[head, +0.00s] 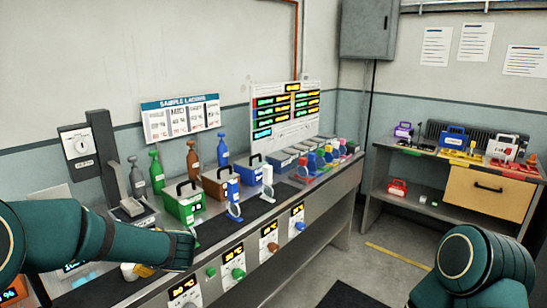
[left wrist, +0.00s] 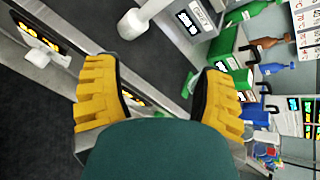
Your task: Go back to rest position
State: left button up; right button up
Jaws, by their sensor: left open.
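My left arm reaches in from the left in the head view, over the front of the long bench (head: 330,188). My left gripper (head: 143,270) is mostly hidden behind the arm there, with a bit of yellow finger showing. In the left wrist view, its two yellow fingers (left wrist: 160,97) are wide apart with nothing held between them.
On the bench stand a green box (head: 184,204), a brown box (head: 217,183), a blue box (head: 250,168) and several bottles. Dials line its front. A side table (head: 400,148) with coloured cases is at the right. Open floor (head: 385,225) lies between.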

pick_arm(q)
jog(key=s+d+f+n+g+h, duration=0.3)
jog(key=s+d+f+n+h, duration=0.3)
jog(key=s+d+f+n, duration=0.4)
jog(key=s+d+f+n+g+h, duration=0.3)
jog(key=s+d+f+n+h, duration=0.3)
jog(key=s+d+f+n, duration=0.4)
jog(key=s+d+f, duration=0.1)
jog(key=s+f, duration=0.5)
jog(key=f, duration=0.4)
jog(key=shift+d, duration=0.15)
